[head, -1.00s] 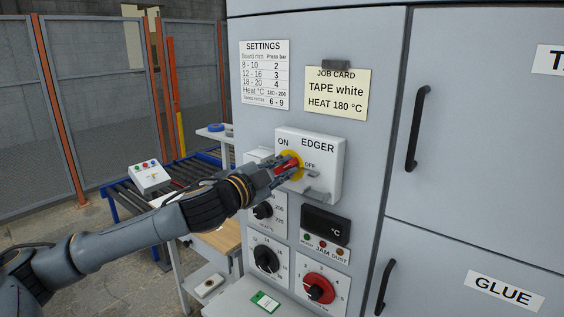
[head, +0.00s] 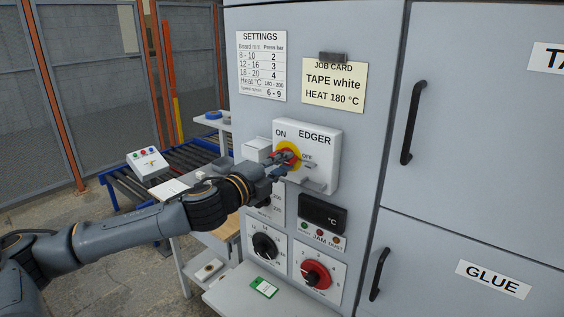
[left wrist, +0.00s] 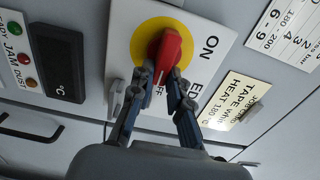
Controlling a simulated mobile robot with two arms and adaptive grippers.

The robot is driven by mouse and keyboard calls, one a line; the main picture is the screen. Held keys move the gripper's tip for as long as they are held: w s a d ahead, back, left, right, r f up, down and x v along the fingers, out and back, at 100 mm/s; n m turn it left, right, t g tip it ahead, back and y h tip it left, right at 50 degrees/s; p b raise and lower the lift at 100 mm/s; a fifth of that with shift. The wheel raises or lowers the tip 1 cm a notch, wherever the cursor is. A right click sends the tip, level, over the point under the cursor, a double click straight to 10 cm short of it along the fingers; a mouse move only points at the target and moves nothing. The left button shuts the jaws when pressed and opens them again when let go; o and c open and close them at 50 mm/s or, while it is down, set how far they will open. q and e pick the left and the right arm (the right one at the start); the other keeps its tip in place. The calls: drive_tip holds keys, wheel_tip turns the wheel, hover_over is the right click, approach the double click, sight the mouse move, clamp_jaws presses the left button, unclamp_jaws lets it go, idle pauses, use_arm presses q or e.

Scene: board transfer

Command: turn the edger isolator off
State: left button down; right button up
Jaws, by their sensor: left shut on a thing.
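The edger isolator is a white box (head: 322,150) on the grey cabinet, labelled ON, OFF and EDGER. Its red handle (left wrist: 168,50) sits on a yellow disc (left wrist: 145,36). In the left wrist view the handle's near end points towards the OFF label, which the fingers partly cover. My left gripper (left wrist: 162,79) is shut on the red handle, one finger on each side of its end. In the head view the left gripper (head: 282,161) covers part of the handle and disc. A grey hasp-like tab (head: 314,187) sticks out below OFF. My right gripper is not in view.
A dark display (head: 322,212), indicator lamps, a black knob (head: 265,246) and a red knob (head: 316,274) sit below the isolator. A settings sheet (head: 261,66) and job card (head: 334,84) are above. A ledge (head: 236,294) holds a green card (head: 264,287).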

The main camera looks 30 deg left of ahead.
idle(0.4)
use_arm(q)
drive_tip(key=c, duration=1.3)
unclamp_jaws()
wheel_tip(320, 180, up, 10)
drive_tip(key=shift+f, duration=0.1)
drive_tip(key=shift+d, duration=0.1)
